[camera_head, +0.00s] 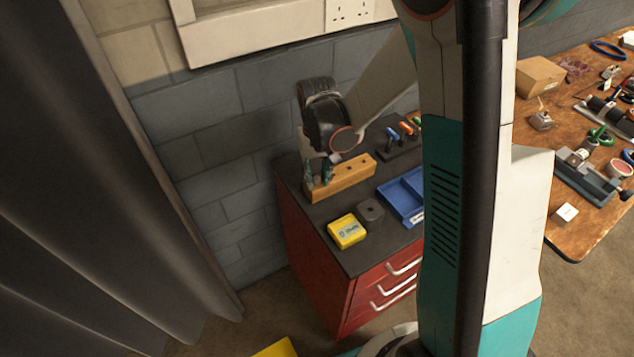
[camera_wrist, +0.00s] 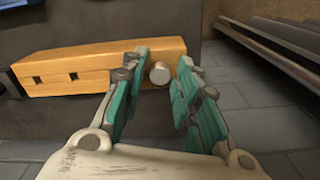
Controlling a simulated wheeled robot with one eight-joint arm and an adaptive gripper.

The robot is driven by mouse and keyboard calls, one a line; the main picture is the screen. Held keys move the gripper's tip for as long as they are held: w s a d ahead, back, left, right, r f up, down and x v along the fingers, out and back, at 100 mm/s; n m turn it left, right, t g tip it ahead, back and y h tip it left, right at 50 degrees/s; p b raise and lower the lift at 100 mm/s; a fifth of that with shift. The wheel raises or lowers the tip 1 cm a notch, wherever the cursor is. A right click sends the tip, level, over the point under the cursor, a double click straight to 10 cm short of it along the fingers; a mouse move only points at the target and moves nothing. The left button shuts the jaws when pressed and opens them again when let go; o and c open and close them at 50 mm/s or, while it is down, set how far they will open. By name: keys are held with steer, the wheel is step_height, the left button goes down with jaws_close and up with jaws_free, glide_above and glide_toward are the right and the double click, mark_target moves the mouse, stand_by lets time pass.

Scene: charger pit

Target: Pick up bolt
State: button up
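The bolt (camera_wrist: 160,73) shows in the wrist view as a round, pale metal end at the right end of a wooden block (camera_wrist: 95,66). The block has two bare square holes to the left of it. My gripper (camera_wrist: 165,62) is open, with one teal finger on each side of the bolt. I see gaps beside it and cannot tell whether a finger touches it. In the head view my gripper (camera_head: 321,172) points down at the left end of the block (camera_head: 352,178); I cannot make out the bolt clearly there.
The block stands on a dark-topped red drawer cabinet (camera_head: 312,240). Nearby are a yellow box (camera_head: 347,231), a grey nut-like piece (camera_head: 371,210), a blue tray (camera_head: 402,197) and a rack of coloured-handled tools (camera_head: 405,133). A wall lies behind; a cluttered wooden table (camera_head: 575,235) is at right.

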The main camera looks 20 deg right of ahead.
mark_target(317, 178)
jaws_close()
steer(key=shift+r, duration=0.15)
step_height(317, 178, up, 20)
steer(key=p, duration=0.6)
steer(key=shift+p, duration=0.3)
steer(key=shift+f, duration=0.2)
